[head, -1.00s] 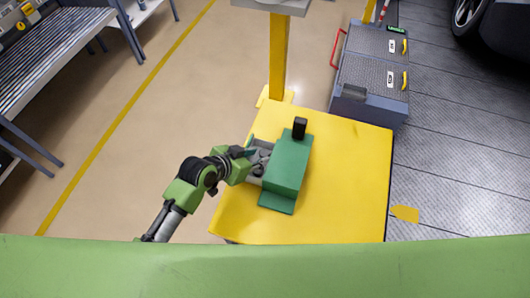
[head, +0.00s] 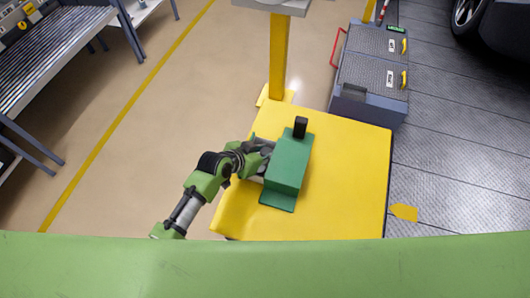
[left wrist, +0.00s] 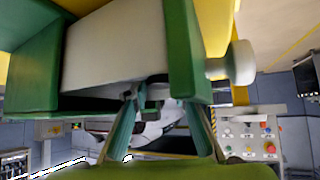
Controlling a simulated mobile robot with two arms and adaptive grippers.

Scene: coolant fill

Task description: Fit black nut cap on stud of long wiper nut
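My left gripper (head: 262,154) reaches in from the left, close beside the green block-like stand (head: 288,165) on the yellow table (head: 345,180). The left wrist view shows its two grey-green fingers (left wrist: 160,112) spread apart under a pale grey body (left wrist: 120,50) with green sides. A small dark part (left wrist: 150,98) shows near the left finger's tip; I cannot tell whether it is the black nut cap or whether it touches the finger. The long wiper nut and its stud cannot be made out. My right gripper is in neither view.
A black upright handle (head: 300,127) stands at the stand's far end. A white round knob (left wrist: 238,63) sticks out at its side in the wrist view. A yellow post (head: 278,60) rises behind the table, with a grey-blue cart (head: 370,65) beyond. The table's right half is clear.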

